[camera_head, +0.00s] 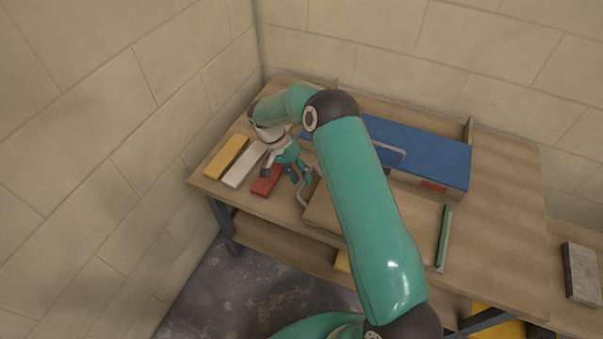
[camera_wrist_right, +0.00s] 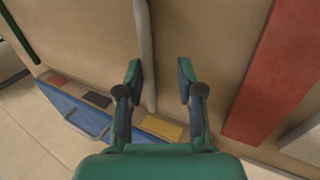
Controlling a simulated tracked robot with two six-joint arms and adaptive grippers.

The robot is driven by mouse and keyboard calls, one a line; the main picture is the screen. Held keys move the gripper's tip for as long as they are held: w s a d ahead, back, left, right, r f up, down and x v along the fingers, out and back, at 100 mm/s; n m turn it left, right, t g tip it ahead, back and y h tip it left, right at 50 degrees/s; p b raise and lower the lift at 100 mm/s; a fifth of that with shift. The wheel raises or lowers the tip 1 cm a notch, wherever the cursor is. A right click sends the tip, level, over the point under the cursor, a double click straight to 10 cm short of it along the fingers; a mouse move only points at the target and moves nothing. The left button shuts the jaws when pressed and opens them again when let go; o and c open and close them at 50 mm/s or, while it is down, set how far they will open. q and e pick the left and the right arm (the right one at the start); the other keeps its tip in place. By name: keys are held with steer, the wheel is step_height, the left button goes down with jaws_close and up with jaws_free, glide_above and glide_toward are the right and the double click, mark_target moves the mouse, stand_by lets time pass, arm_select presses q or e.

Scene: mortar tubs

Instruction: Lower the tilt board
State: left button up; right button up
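A flat wooden board (camera_head: 412,218) with a green strip (camera_head: 444,237) along its right edge lies at the front of the bench. A grey bar handle (camera_head: 301,193) is at its left side. A blue panel (camera_head: 428,157) with a grey handle (camera_head: 388,151) sits behind it. I cannot tell for sure which is the tilt board. My right gripper (camera_head: 288,172) is over the wooden board's left end. In the right wrist view it (camera_wrist_right: 158,80) is open, with the grey bar (camera_wrist_right: 144,45) between its fingers; contact is not visible. My left gripper is not in view.
Yellow (camera_head: 226,156), white (camera_head: 243,164) and red (camera_head: 267,181) bars lie at the bench's left end. Walls close in at the left and back. The bench's (camera_head: 505,215) right part is clear. A grey block (camera_head: 580,273) lies at far right.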

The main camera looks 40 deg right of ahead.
steer(key=shift+s+r, duration=0.1)
steer(key=shift+r, duration=0.1)
steer(key=shift+r, duration=0.1)
steer(key=v, duration=1.1)
steer(key=shift+w+r, duration=0.25)
steer(key=shift+a, duration=0.2)
